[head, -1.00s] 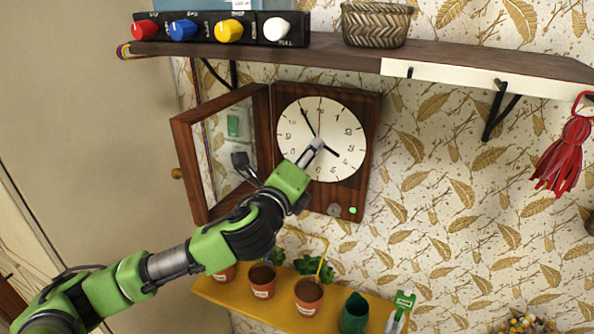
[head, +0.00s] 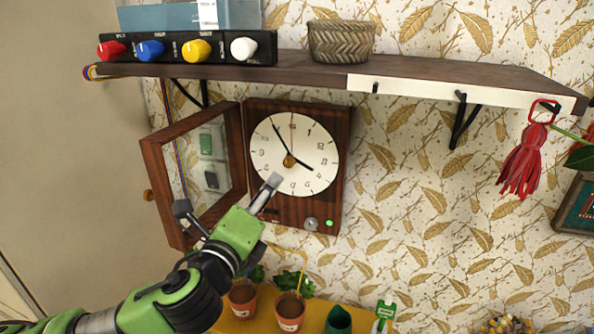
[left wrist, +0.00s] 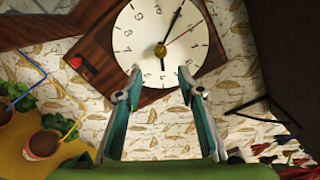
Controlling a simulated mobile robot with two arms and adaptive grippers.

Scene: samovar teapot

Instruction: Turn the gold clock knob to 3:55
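The gold knob (head: 289,160) sits at the centre of the white clock dial (head: 270,145). The short hand points near 4 and the long hand near 11, about 3:55. The knob also shows in the left wrist view (left wrist: 160,50), beyond the fingertips. My left gripper (head: 228,192) is below and in front of the dial, fingers spread. In the left wrist view its two fingers (left wrist: 159,73) stand apart with nothing between them, clear of the knob. My right gripper is not in view.
The clock's glazed wooden door (head: 165,150) stands open at the left. A green light (head: 329,223) glows at the case's lower right. Above is a shelf (head: 430,82) with a knob box (head: 175,48) and basket (head: 340,42). Potted plants (head: 290,310) stand below.

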